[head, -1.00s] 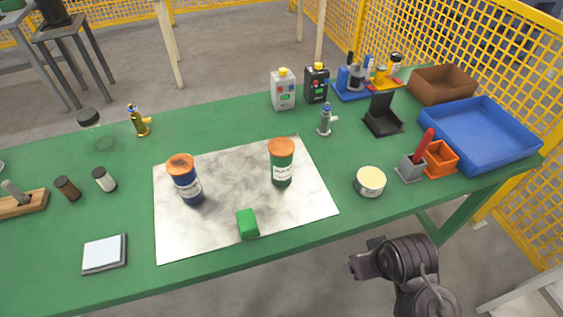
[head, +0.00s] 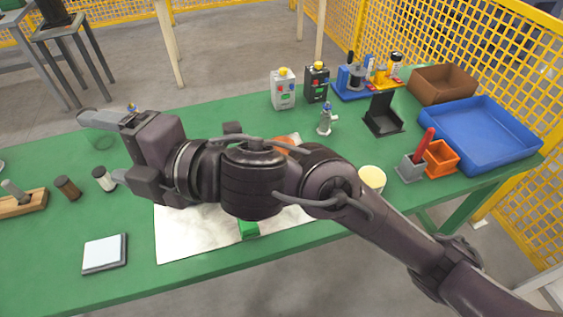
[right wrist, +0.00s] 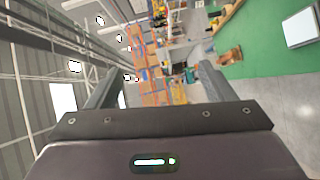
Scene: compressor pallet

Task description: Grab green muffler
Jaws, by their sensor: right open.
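The green muffler (head: 249,229) is a small green block on the grey-white sheet (head: 180,240). In the head view only its front part shows below my right arm, which crosses above the sheet and hides the rest. My right gripper (head: 100,146) is open and empty, left of the muffler and pointing left over the table. Its two spread fingers (right wrist: 157,82) also show in the right wrist view, with nothing between them. My left gripper is not in view.
My arm hides the two orange-lidded containers, except a bit of one lid (head: 284,145). A white pad (head: 104,254) lies at front left. A round tin (head: 372,178), a grey holder (head: 410,168) and a blue tray (head: 480,133) stand right. Bottles (head: 283,90) stand at the back.

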